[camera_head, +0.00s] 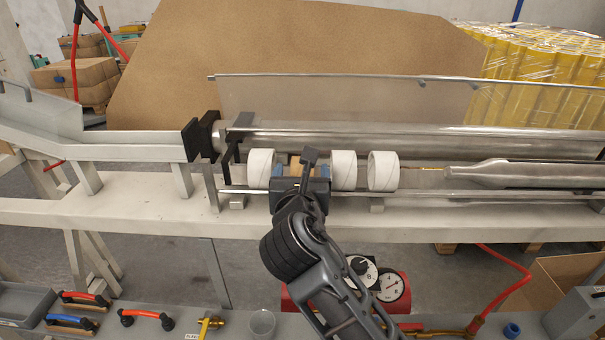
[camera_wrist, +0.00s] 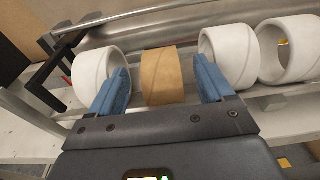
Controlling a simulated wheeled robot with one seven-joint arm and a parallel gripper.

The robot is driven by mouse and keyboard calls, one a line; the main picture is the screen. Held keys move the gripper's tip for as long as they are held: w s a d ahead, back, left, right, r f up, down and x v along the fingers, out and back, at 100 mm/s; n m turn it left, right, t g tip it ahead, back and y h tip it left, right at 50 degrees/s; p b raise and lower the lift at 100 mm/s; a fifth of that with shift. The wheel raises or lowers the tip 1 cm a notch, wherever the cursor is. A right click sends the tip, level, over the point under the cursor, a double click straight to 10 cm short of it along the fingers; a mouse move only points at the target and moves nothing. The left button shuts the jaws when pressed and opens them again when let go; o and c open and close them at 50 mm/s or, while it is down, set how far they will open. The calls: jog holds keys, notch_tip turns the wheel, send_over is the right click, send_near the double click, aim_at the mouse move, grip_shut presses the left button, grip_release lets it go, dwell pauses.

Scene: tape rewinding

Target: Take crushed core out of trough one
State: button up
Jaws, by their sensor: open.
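A brown core (camera_wrist: 162,77) sits among white cores in the trough (camera_wrist: 190,103). Its shape looks only slightly off round, and I cannot tell how crushed it is. My gripper (camera_wrist: 165,88) is open, with one blue finger on each side of the brown core, and a gap shows between fingers and core. One white core (camera_wrist: 100,72) is left of the brown one; two more, a near one (camera_wrist: 228,54) and a far one (camera_wrist: 290,50), are to its right. In the head view my gripper (camera_head: 301,172) hides most of the brown core.
A steel roller (camera_head: 370,137) runs behind the cores, and a thin rail (camera_head: 460,196) runs in front. A black bracket (camera_head: 230,135) stands at the left end. A spindle (camera_head: 520,174) lies to the right. A red gauge unit (camera_head: 390,285) sits below.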

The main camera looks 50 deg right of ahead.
jog(key=shift+x, duration=2.75)
jog(key=shift+c, duration=0.4)
jog(key=shift+r, duration=0.1)
jog(key=c, duration=1)
jog(key=shift+o, duration=0.2)
